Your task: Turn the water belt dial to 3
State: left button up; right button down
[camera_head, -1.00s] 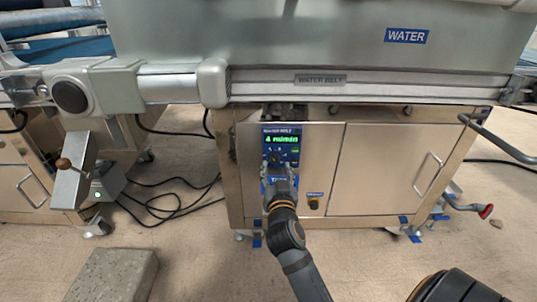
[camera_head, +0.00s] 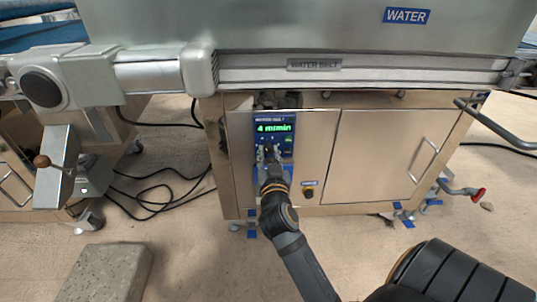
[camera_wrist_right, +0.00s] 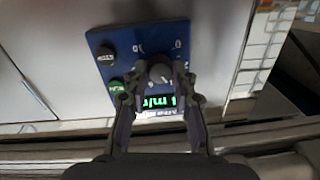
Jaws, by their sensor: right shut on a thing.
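The blue water belt control panel (camera_head: 289,163) is on the front of the metal cabinet under the belt. Its green display (camera_head: 274,128) reads 4 m/min. My right gripper (camera_head: 269,153) is at the panel just below the display and covers the dial in the head view. White marks show on the blue panel around the dial; the dial's exact setting cannot be read. My left gripper is not in view.
A black button (camera_wrist_right: 106,53) and a green button (camera_wrist_right: 117,86) sit beside the dial. The belt rail (camera_head: 370,72) overhangs above. A grey block (camera_head: 108,275) lies on the floor at left.

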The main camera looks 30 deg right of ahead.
jog(key=n+p, duration=0.3)
jog(key=n, duration=0.1)
jog(key=shift+r+p, duration=0.35)
jog(key=shift+p, duration=0.05)
jog(key=shift+f+n, duration=0.15)
jog(key=shift+n, duration=0.35)
jog(key=shift+f, duration=0.15)
jog(key=c, duration=1.1)
grip_release()
notch_tip(320, 180, up, 10)
